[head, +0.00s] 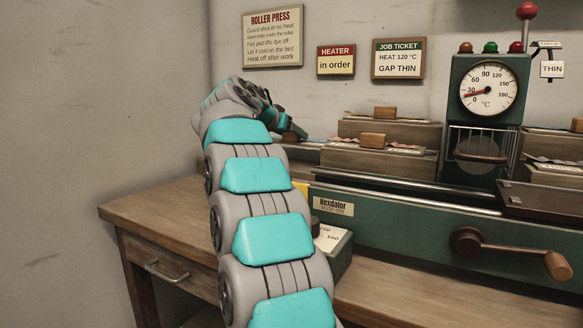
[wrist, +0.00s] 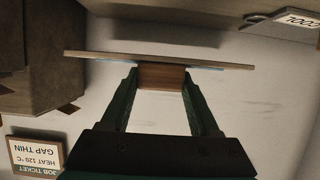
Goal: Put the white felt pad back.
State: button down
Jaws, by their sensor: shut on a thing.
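In the wrist view my gripper (wrist: 162,76) is shut on a small wooden block, the handle of a thin flat pad (wrist: 100,56). The pad shows nearly edge-on beyond the fingertips, with a pale strip along its edge. Its face is hidden, so I cannot tell whether it is white felt. In the head view my gripper (head: 290,127) is at the left end of the roller press, largely behind my own arm. The held pad cannot be made out there.
Grey-brown boxes with papers and wooden blocks (head: 373,140) stand along the green press (head: 400,222). A dial gauge (head: 488,89) and hand crank (head: 510,250) are right. The wooden bench (head: 165,208) is bare at left. The wrist view shows a "COOL" sign (wrist: 298,19).

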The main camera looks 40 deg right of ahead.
aim_at(291, 167)
jog(key=shift+w+f+b, duration=0.1)
jog(key=shift+f+b, duration=1.3)
jog(key=shift+f, duration=1.35)
jog(key=shift+r, duration=0.1)
jog(key=shift+f+b, duration=0.6)
jog(key=shift+b, duration=0.15)
jog(key=shift+c, duration=0.6)
grip_release()
jog(key=shift+r, duration=0.1)
jog(key=shift+r+p, duration=0.75)
jog(key=shift+p, duration=0.4)
jog(key=b+v, duration=0.1)
jog(key=v, duration=1.1)
jog(key=shift+f, duration=0.3)
